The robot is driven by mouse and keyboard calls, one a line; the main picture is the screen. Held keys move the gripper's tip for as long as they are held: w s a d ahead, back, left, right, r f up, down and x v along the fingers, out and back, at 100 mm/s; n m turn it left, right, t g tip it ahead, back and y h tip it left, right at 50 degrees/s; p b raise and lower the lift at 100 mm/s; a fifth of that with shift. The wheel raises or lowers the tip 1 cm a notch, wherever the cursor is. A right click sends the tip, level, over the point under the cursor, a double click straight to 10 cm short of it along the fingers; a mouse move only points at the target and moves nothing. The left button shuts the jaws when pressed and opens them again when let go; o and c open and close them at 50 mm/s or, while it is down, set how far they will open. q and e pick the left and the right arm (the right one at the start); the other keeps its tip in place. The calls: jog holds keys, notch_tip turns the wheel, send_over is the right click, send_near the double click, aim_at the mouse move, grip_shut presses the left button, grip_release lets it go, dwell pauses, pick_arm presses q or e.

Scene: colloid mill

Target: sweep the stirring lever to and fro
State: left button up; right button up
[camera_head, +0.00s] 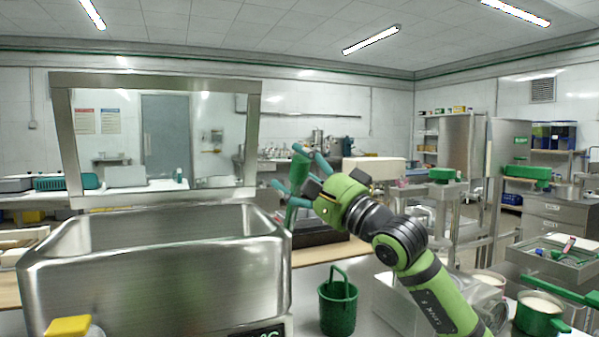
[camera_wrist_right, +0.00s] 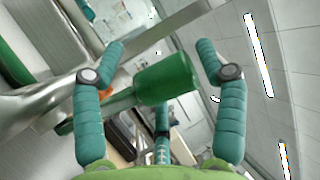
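The stirring lever's green cylindrical handle (camera_head: 298,172) stands beside the right rim of the steel hopper (camera_head: 160,275). In the right wrist view the handle (camera_wrist_right: 166,78) sits between the teal fingers, with a metal bar running off to the left. My right gripper (camera_head: 296,166) reaches in from the right with its fingers spread around the handle. In the wrist view the gripper (camera_wrist_right: 162,46) shows visible gaps between the handle and the two side fingers. Contact with the third finger, below the handle, cannot be told. My left gripper is not in view.
A green bucket (camera_head: 338,308) stands below my right arm. A green pot (camera_head: 540,312) with pale contents is at lower right. A framed clear panel (camera_head: 155,82) rises behind the hopper. A yellow object (camera_head: 68,326) is at lower left. Steel benches and cabinets stand farther back.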

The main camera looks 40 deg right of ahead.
jog(key=shift+s+r, duration=0.1)
jog(key=shift+r, duration=0.05)
jog(key=shift+s+d+f, duration=0.15)
jog(key=shift+s+f, duration=0.1)
jog(key=shift+s, duration=0.15)
jog(key=v, duration=1.1)
